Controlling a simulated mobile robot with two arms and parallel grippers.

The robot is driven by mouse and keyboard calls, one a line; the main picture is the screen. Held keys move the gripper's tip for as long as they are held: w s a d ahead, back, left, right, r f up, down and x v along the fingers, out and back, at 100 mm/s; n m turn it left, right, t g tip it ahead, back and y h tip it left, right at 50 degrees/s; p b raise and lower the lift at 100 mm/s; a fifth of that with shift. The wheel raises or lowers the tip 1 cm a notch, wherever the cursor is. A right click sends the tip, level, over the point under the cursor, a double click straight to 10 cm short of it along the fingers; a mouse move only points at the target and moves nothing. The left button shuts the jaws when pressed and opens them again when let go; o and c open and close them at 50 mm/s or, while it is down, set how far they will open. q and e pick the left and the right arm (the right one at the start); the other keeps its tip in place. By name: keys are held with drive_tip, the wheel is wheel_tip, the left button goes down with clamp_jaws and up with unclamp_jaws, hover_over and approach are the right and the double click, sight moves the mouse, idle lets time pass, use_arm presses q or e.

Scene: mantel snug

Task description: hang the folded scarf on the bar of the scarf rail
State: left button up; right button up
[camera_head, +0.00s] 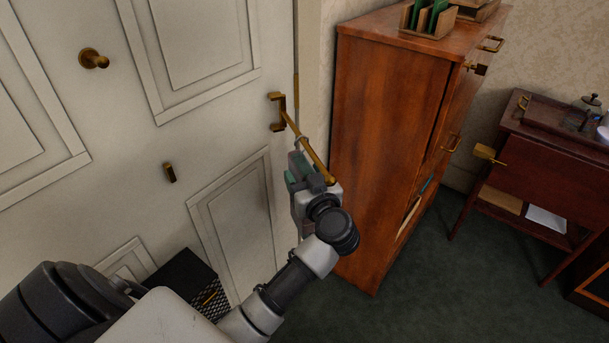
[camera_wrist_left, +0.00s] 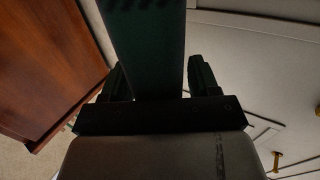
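The scarf rail is a brass bar (camera_head: 313,158) on a brass bracket (camera_head: 277,112), standing out from the white panelled door. My left gripper (camera_head: 303,174) is beside the bar, near its outer end. In the head view the scarf is small and mostly hidden by my gripper. I cannot tell whether it touches the bar. My right gripper is not in view.
A tall reddish wooden cabinet (camera_head: 385,120) stands close to the right of the bar. A brass knob (camera_head: 93,59) is on the door. A dark box (camera_head: 182,272) is on the floor by the door. A small dark table (camera_head: 545,165) is at the far right.

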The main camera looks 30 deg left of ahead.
use_arm(q)
drive_tip(key=shift+o, duration=0.4)
drive_tip(key=shift+d, duration=0.1)
